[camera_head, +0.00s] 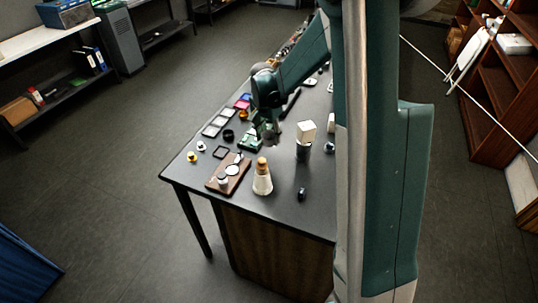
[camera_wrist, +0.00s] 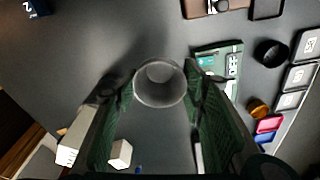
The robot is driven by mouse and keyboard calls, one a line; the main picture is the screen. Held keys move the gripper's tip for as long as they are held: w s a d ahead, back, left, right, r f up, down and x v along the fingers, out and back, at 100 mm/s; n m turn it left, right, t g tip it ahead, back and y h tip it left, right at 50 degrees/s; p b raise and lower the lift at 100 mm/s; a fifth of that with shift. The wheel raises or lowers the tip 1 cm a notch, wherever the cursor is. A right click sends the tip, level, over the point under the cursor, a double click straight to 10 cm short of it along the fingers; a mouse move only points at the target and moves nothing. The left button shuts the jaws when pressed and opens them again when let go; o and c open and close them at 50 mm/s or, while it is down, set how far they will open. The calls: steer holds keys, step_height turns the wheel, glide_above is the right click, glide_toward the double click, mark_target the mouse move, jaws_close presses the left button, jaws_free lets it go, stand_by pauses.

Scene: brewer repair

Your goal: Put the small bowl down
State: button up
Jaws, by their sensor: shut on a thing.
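The small bowl (camera_wrist: 160,83) is a grey, round cup-like piece, and the wrist view looks into its open top. My gripper (camera_wrist: 158,92) is shut on it, with a green finger on each side of its wall. The bowl seems held above the dark tabletop (camera_wrist: 75,45), with a dark shadow to its left. In the head view my gripper (camera_head: 268,132) is over the middle of the table. The bowl is hard to make out there, and its underside is hidden in the wrist view.
A green board (camera_wrist: 222,62) lies close to the bowl's right, with a black round cup (camera_wrist: 271,53) beyond it. A brown board (camera_head: 214,184), a conical bottle (camera_head: 262,182) and a dark cylinder with a white block (camera_head: 305,132) stand nearby. Bare table shows left of the bowl in the wrist view.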

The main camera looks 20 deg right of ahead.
mark_target(269, 144)
steer(key=shift+f, duration=2.45)
steer(key=shift+f, duration=0.15)
steer(key=shift+f, duration=1.95)
steer(key=shift+f, duration=0.2)
steer(key=o, duration=0.9)
steer(key=shift+r+p, duration=0.3)
steer(key=shift+s+a+r+b, duration=0.1)
steer(key=shift+a+r, duration=0.1)
steer(key=shift+r, duration=1.75)
steer(key=shift+s+a+r+b, duration=0.1)
steer(key=shift+s+a+r, duration=0.1)
steer(key=shift+r, duration=1.75)
steer(key=shift+s+a+r+b, duration=0.1)
steer(key=shift+a+r, duration=0.1)
steer(key=shift+r, duration=1.75)
